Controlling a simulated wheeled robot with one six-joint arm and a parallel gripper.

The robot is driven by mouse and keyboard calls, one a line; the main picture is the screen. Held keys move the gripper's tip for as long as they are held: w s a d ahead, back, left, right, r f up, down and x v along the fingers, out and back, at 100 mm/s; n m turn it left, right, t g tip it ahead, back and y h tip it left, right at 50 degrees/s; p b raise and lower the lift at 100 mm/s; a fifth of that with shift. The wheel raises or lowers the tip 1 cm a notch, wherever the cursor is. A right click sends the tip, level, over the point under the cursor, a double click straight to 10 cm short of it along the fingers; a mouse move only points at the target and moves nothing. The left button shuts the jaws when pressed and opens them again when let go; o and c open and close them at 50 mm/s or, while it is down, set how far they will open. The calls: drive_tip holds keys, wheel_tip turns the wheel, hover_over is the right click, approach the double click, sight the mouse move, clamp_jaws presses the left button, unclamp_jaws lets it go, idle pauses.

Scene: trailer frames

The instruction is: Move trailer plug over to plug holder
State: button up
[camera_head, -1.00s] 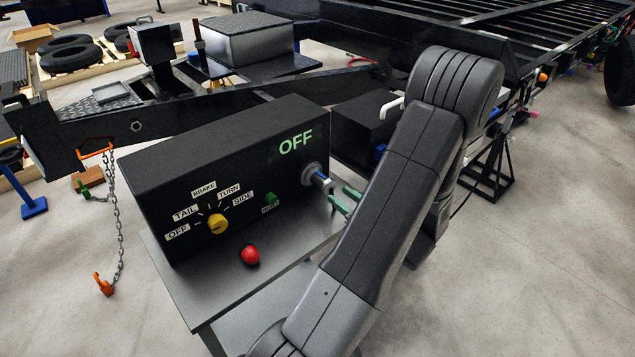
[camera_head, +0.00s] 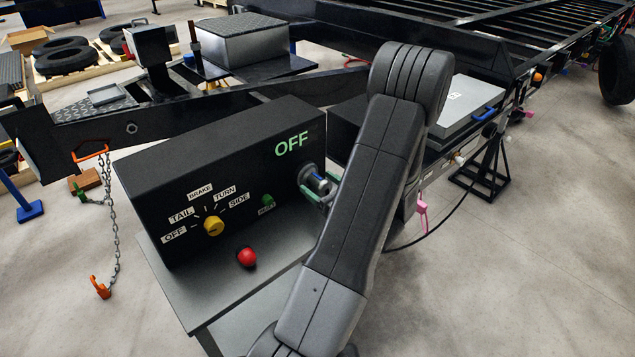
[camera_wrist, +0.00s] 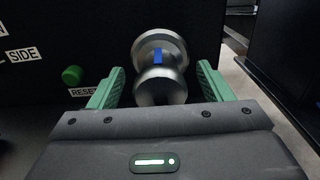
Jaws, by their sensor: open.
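The trailer plug (camera_head: 318,182) is a silver cylinder with a blue mark, seated in the round socket on the right end of the black control box (camera_head: 180,150). In the wrist view the plug (camera_wrist: 160,86) sticks out toward me. My gripper (camera_wrist: 160,72) is open, with one green finger on each side of the plug and dark gaps visible between. In the head view my gripper (camera_head: 316,192) is at the plug, partly hidden by my arm. I cannot pick out the plug holder for certain.
The box has a yellow knob (camera_head: 213,226), a red button (camera_head: 247,257) and a green reset button (camera_head: 267,200), and its display reads OFF. It stands on a grey table (camera_head: 225,290). The black trailer frame (camera_head: 250,95) runs behind. A black cable (camera_head: 440,222) hangs at right.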

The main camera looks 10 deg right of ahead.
sight(327, 190)
drive_tip(key=shift+x, duration=0.85)
drive_tip(key=shift+b, duration=0.3)
idle(0.7)
drive_tip(key=c, duration=1.3)
drive_tip(key=shift+v, duration=3)
